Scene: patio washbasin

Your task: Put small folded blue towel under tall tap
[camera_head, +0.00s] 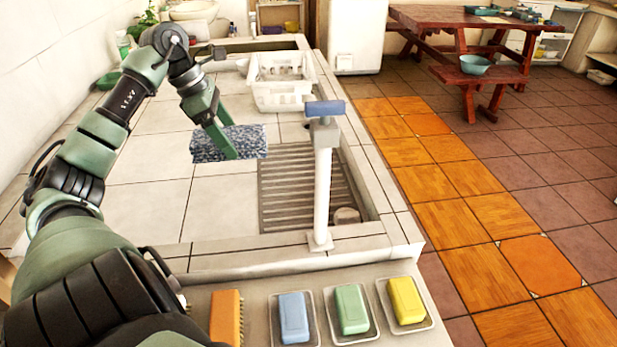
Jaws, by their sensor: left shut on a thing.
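My left gripper (222,145) is shut on the small folded blue towel (205,146), a speckled blue and white block. It holds the towel over the pale tiled counter, left of the ribbed basin (285,195). Whether the towel touches the tiles is hard to tell. The tall tap (322,190) looks like a white upright post with a blue top, standing at the basin's near edge. The towel is left of and beyond the tap, apart from it. My right gripper is not in view.
A white basket (282,97) stands behind the basin. In front lie an orange brush (226,318) and blue (294,317), green (352,309) and yellow (406,300) soaps in dishes. A small round object (346,215) sits in the basin. Tiles left of the basin are clear.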

